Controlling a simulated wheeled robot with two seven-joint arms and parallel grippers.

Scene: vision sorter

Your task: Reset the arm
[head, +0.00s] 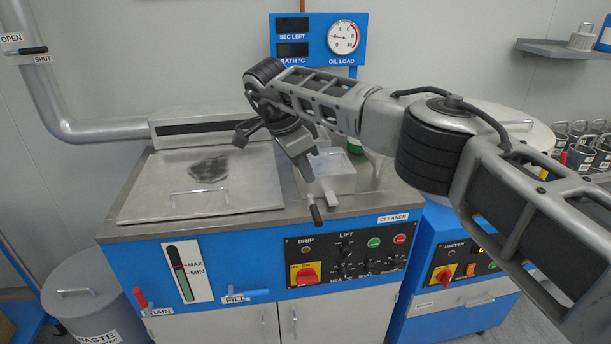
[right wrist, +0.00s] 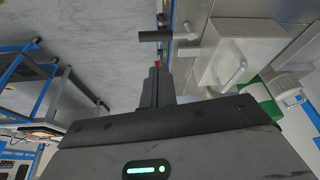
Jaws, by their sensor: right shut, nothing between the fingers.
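My right arm reaches in from the right in the head view. Its gripper (head: 306,182) points down over the front part of the blue machine's steel top. In the right wrist view the closed fingers (right wrist: 157,85) are dark and hold nothing. A lever with a black grip (right wrist: 153,37) shows just beyond the fingertips; I cannot tell whether they touch it. My left gripper is in neither view.
A steel lid (head: 225,195) with a handle and dark stain lies left of my gripper. A small steel box (head: 334,180) stands close behind it. A control panel (head: 345,255) is below. A waste bin (head: 80,290) stands at lower left.

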